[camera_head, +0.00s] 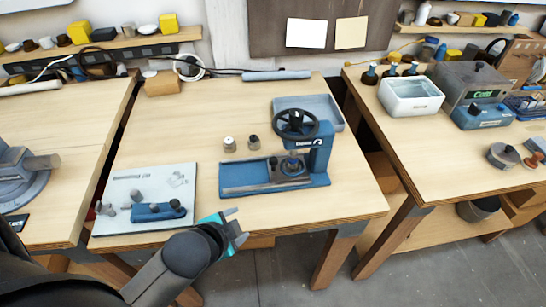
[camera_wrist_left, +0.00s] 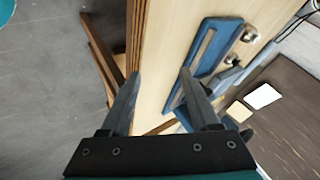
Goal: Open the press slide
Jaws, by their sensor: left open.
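The blue press (camera_head: 318,150) stands on the middle workbench with a dark handwheel (camera_head: 296,123) on top. Its base reaches to the left and carries a flat grey slide track (camera_head: 240,180). The left wrist view also shows the blue base (camera_wrist_left: 208,58), seen at an angle. My left gripper (camera_head: 238,228) is at the front edge of the bench, to the lower left of the press and apart from it. Its two fingers (camera_wrist_left: 158,100) are spread with nothing between them. My right gripper is not in view.
Two small metal parts (camera_head: 241,143) stand behind the press base. A white board (camera_head: 150,180) with a blue fixture lies at the left. A blue-grey tray (camera_head: 335,110) sits behind the press. The bench front edge (camera_head: 330,217) is close to my gripper.

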